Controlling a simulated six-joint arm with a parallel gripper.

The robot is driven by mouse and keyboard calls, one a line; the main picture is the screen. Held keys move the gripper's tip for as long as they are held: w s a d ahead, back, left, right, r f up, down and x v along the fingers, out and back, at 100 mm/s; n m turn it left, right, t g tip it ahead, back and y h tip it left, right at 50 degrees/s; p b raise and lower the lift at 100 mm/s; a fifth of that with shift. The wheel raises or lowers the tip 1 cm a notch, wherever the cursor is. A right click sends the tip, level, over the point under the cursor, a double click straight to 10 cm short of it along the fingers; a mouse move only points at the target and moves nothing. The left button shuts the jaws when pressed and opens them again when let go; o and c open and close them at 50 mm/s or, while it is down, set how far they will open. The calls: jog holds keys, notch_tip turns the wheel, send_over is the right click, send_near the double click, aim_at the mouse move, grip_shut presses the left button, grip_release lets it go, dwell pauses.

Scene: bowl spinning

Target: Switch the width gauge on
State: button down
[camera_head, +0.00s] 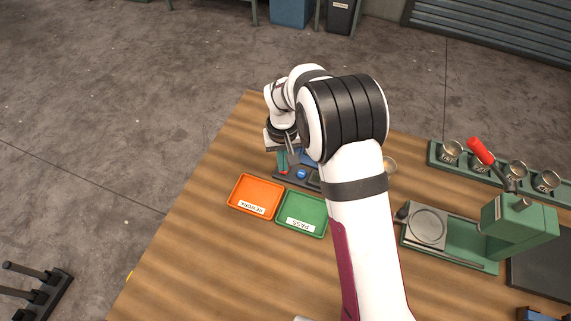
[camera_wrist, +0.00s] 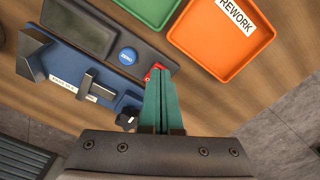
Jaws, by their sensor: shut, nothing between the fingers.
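The width gauge (camera_wrist: 60,50) is a blue base with metal jaws and a dark panel. The panel carries a grey, blank-looking display (camera_wrist: 80,27), a round blue ZERO button (camera_wrist: 127,56) and a small red switch (camera_wrist: 151,73). My gripper (camera_wrist: 160,74) has teal fingers, shut together and empty. Its tips are at the red switch and partly cover it; I cannot tell whether they touch it. In the head view my gripper (camera_head: 283,165) is over the panel's left end, by the blue button (camera_head: 301,174); my arm hides much of the gauge.
An orange REWORK tray (camera_head: 236,204) and a green PASS tray (camera_head: 283,222) lie close in front of the gauge. A green press (camera_head: 520,232) and a rack of several metal cups (camera_head: 436,158) stand to the right. The front left of the wooden table (camera_head: 190,270) is clear.

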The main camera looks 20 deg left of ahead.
jog(key=shift+f, duration=0.6)
jog(key=shift+r, duration=3.55)
jog(key=s+d+r+m+y, duration=0.1)
jog(key=s+d+r+m, duration=0.2)
jog(key=s+d+r, duration=0.45)
jog(key=s+d+r+m, duration=0.4)
jog(key=d+r, duration=0.1)
jog(key=d, duration=0.5)
jog(key=s+d+m, duration=0.4)
jog(key=s+d, duration=0.1)
jog(key=s, duration=0.8)
jog(key=shift+s+d+f+m+y, duration=0.2)
jog(key=shift+m+y, duration=0.1)
jog(key=shift+y, duration=0.1)
